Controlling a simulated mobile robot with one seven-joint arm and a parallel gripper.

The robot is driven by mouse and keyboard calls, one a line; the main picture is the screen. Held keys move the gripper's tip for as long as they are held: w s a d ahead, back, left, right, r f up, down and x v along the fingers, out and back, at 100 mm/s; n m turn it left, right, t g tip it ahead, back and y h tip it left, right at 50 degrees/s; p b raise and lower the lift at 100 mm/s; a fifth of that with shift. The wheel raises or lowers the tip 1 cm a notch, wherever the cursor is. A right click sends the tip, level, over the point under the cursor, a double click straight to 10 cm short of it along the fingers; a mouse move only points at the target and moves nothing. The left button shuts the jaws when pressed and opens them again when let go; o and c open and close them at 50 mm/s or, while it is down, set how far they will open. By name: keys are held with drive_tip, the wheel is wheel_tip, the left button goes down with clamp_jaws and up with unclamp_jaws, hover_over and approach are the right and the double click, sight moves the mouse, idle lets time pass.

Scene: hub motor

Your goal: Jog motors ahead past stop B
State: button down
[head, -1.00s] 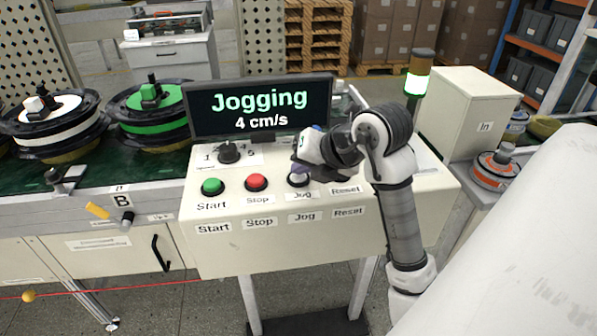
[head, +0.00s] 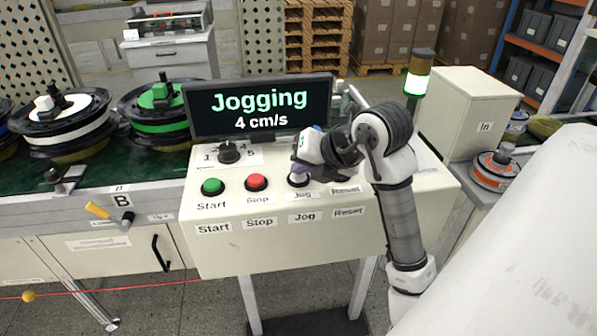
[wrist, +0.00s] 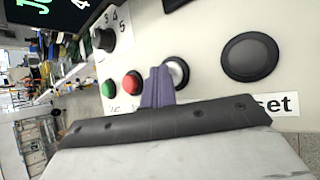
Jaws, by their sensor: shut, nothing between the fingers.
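The screen (head: 259,108) on the control panel reads "Jogging 4 cm/s". My gripper (head: 298,176) is shut with its tips on the white Jog button (head: 296,183), which it partly hides. In the wrist view the purple fingers (wrist: 158,88) are together against the Jog button (wrist: 177,72).
The green Start button (head: 212,187), red Stop button (head: 257,182) and rotary knob (head: 229,151) are close to my gripper. The black Reset button (wrist: 249,57) is right beside it. A stack light (head: 417,82) glows green behind my arm.

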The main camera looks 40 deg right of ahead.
sight(302, 178)
drive_tip(key=shift+r+p, duration=0.45)
drive_tip(key=shift+r, duration=0.5)
drive_tip(key=shift+r+p, duration=1.45)
drive_tip(key=shift+r, duration=1.1)
